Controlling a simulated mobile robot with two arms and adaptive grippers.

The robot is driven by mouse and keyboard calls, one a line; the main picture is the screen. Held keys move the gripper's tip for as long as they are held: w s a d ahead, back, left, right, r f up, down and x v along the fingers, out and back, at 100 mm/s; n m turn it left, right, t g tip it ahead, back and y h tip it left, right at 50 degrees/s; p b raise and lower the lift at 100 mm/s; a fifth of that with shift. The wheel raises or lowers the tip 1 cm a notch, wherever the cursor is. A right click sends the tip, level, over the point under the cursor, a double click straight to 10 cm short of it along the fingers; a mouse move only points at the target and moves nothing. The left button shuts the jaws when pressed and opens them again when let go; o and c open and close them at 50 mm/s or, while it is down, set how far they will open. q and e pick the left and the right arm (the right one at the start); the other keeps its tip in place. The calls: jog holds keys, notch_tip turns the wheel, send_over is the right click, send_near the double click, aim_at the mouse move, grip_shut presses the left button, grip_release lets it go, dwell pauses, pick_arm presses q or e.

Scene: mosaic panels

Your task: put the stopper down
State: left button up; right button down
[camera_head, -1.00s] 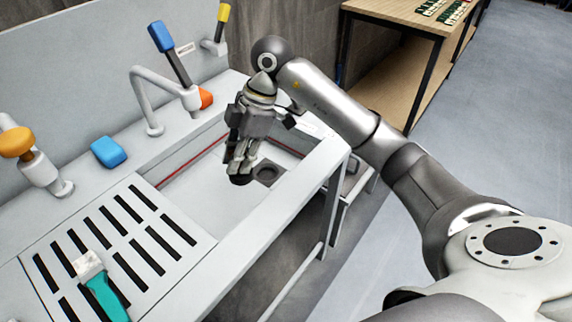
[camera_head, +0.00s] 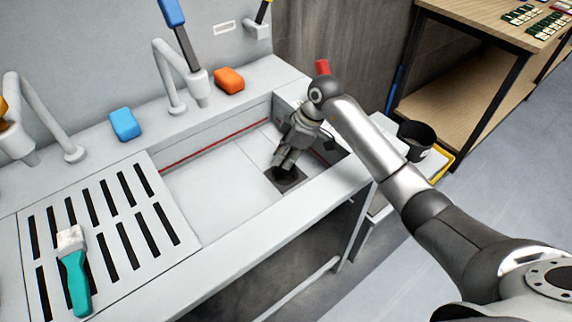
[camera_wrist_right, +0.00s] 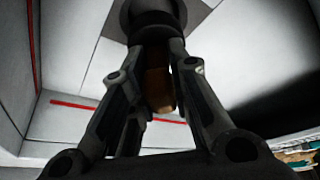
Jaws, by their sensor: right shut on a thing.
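My right gripper (camera_head: 284,160) reaches down into the sink basin (camera_head: 215,185) and is shut on the dark stopper (camera_head: 285,174). The stopper is at the dark square drain area (camera_head: 297,183) in the basin floor and covers much of it. In the right wrist view, the gripper's fingers (camera_wrist_right: 155,75) close around a brownish stem (camera_wrist_right: 159,90), with the stopper's dark body (camera_wrist_right: 152,22) beyond the fingertips. I cannot tell whether the stopper touches the drain or hangs just above it. My left gripper is not in view.
The basin's front rim (camera_head: 270,230) and back wall enclose the arm. A slotted drainboard (camera_head: 140,195) holds a teal-handled brush (camera_head: 75,275). A blue sponge (camera_head: 125,125), an orange sponge (camera_head: 229,79) and a tap (camera_head: 170,70) stand along the back ledge. A black bucket (camera_head: 416,138) is at the right.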

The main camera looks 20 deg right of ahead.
notch_tip(320, 180, down, 3)
jog(key=shift+f, duration=0.35)
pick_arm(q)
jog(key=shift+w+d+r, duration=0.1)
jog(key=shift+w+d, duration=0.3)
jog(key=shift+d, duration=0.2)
pick_arm(e)
jog(key=shift+f, duration=0.2)
jog(key=c, duration=1.3)
grip_release()
jog(key=shift+c, duration=0.2)
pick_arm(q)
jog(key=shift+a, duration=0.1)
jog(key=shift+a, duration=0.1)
pick_arm(e)
jog(key=shift+r, duration=0.15)
